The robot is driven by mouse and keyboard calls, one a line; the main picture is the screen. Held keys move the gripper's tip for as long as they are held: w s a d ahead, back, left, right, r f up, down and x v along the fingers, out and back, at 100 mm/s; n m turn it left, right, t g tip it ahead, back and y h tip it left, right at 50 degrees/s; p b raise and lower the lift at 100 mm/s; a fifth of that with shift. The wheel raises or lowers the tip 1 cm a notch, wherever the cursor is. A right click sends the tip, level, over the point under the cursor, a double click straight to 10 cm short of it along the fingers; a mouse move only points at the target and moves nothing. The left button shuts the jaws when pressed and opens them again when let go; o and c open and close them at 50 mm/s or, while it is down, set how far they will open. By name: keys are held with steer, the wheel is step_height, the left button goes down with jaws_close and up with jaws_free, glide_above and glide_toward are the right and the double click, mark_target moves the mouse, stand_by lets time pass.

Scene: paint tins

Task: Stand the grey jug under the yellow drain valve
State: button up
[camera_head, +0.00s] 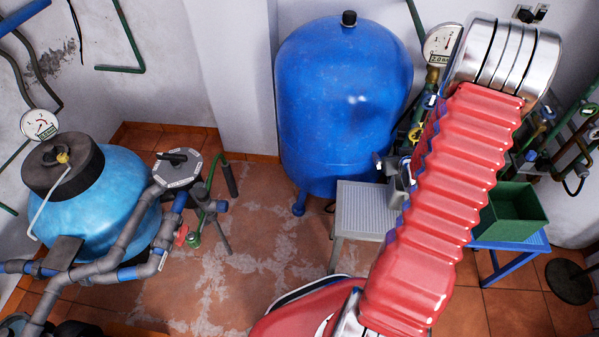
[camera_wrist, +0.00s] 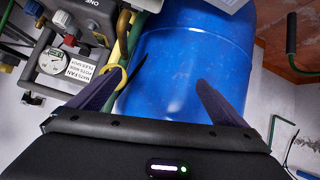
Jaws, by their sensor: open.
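A grey object that looks like the jug (camera_head: 397,196) stands at the right side of a light grey stool (camera_head: 362,207) in the head view, partly hidden by my red arm. A yellow part that may be the drain valve (camera_head: 416,134) shows beside the blue tank (camera_head: 345,100), close to my arm's edge. In the wrist view a yellow loop (camera_wrist: 108,72) lies by the left finger; I cannot tell whether it is the valve. My gripper (camera_wrist: 160,78) is open and empty, its fingers spread in front of the blue tank (camera_wrist: 180,65). The head view mostly hides my gripper.
A pressure gauge (camera_head: 442,44) and pipes crowd the tank's right. A green crate (camera_head: 512,212) stands on a blue stool (camera_head: 515,243) at right. A light blue filter tank (camera_head: 90,205) with grey pipes fills the left. The tiled floor (camera_head: 255,260) between is clear.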

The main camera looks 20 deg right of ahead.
steer(key=w+a+r+n+g+y, duration=0.1)
steer(key=w+a+r+g+y, duration=0.1)
steer(key=a+r, duration=1.9)
steer(key=s+a+r+n+g+y, duration=0.1)
steer(key=s+a+r, duration=0.3)
steer(key=s+a, duration=0.4)
steer(key=s+a+r+n+y, duration=0.1)
steer(key=s+a+r, duration=0.3)
steer(key=s+a, duration=0.5)
steer(key=a+y, duration=0.1)
steer(key=a, duration=0.2)
steer(key=shift+s+g, duration=0.3)
steer(key=shift+g, duration=0.1)
